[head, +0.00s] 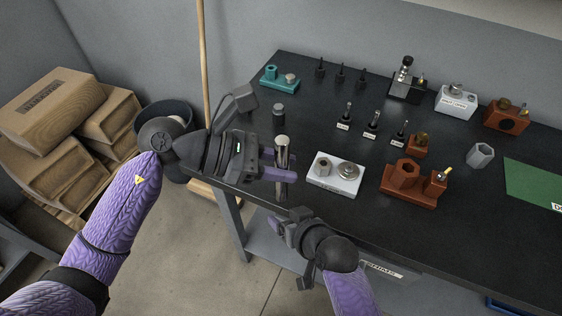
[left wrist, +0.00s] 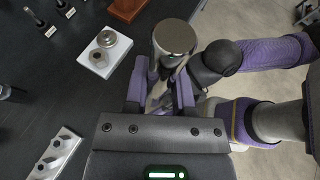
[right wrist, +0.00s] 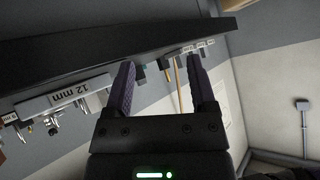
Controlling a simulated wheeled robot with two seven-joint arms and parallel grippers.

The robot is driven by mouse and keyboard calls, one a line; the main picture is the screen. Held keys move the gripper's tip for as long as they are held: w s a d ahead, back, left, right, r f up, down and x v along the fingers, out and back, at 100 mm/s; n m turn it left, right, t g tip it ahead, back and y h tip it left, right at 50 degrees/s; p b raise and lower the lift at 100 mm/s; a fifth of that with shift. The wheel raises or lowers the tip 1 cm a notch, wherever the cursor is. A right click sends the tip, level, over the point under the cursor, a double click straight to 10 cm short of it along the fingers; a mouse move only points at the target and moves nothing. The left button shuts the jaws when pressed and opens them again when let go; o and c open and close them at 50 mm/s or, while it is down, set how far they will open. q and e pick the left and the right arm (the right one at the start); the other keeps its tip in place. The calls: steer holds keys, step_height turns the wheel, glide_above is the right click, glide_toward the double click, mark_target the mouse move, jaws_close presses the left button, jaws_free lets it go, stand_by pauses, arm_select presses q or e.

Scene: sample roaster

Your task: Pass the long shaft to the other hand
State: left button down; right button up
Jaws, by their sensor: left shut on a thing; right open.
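The long shaft (head: 282,153) is a shiny silver cylinder, roughly upright at the near left edge of the black table. My left gripper (head: 284,174) is shut on it, with fingers on both sides and the shaft's top standing above them. In the left wrist view the round shaft end (left wrist: 174,37) rises between the purple fingers (left wrist: 160,88); its lower part is mostly hidden. My right gripper (head: 280,226) is lower, in front of the table edge and apart from the shaft. Its fingers stand open and empty in the right wrist view (right wrist: 162,80); I cannot make out the shaft there.
On the black table (head: 330,227) stand a white block (head: 334,183), a brown fixture (head: 410,187), a hex piece (head: 480,155) and several small labelled tools. A dark knob (head: 278,110) stands behind the shaft.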

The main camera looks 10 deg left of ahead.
steer(key=s+d+f+m+g+h, duration=0.15)
steer(key=s+d+f, duration=0.25)
steer(key=s+f, duration=0.4)
steer(key=s+d+f+g+h, duration=0.25)
steer(key=s+d+f, duration=0.3)
steer(key=f, duration=0.45)
steer(key=s+d+f+g+h, duration=0.1)
steer(key=s+d+f, duration=0.2)
steer(key=s, duration=0.6)
steer(key=s+d+f+g+h, duration=0.1)
steer(key=s+d+f, duration=0.3)
steer(key=s+d, duration=0.4)
steer(key=shift+s+g+h, duration=0.4)
steer(key=shift+s+g, duration=0.3)
